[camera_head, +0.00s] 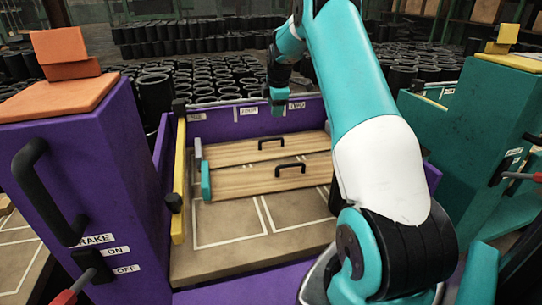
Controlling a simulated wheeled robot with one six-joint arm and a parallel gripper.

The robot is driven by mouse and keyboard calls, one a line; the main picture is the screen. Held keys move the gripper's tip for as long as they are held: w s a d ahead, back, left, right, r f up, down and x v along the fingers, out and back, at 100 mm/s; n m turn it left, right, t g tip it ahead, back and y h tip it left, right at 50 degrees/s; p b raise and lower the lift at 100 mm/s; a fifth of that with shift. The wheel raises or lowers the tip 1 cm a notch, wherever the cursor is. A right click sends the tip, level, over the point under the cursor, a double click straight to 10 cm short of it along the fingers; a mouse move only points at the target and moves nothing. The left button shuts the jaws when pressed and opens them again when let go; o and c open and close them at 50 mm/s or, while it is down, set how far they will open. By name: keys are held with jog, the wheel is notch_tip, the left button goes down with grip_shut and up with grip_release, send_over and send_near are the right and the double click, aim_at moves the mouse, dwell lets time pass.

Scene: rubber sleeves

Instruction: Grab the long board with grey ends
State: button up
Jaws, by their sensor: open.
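The long wooden board with a grey end (232,153) lies at the back of the purple-sided work surface. Its left end is grey, a black handle stands on its top, and its right end is hidden behind my arm. A second wooden board with a teal left end (238,181) lies just in front of it, also with a black handle. My gripper (279,106) is open and empty. It hangs near the back wall, behind and above the grey-ended board in the picture, apart from it.
The brown surface (230,218) with white outlines is clear in front of the boards. A purple cabinet (120,160) and a yellow rail (179,180) bound it on the left, a labelled purple wall behind. A teal cabinet (480,130) stands right. Many black sleeves (215,75) stand beyond.

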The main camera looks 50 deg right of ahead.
jog(key=b, duration=0.3)
send_near(271, 139)
jog(key=x, duration=0.5)
jog(key=shift+w+d+f, duration=0.15)
jog(key=shift+d, duration=0.15)
jog(key=b+x, duration=0.2)
jog(key=x, duration=0.3)
jog(key=shift+a+f+b, duration=0.1)
jog(key=shift+f+b, duration=0.05)
jog(key=shift+b, duration=0.2)
grip_shut()
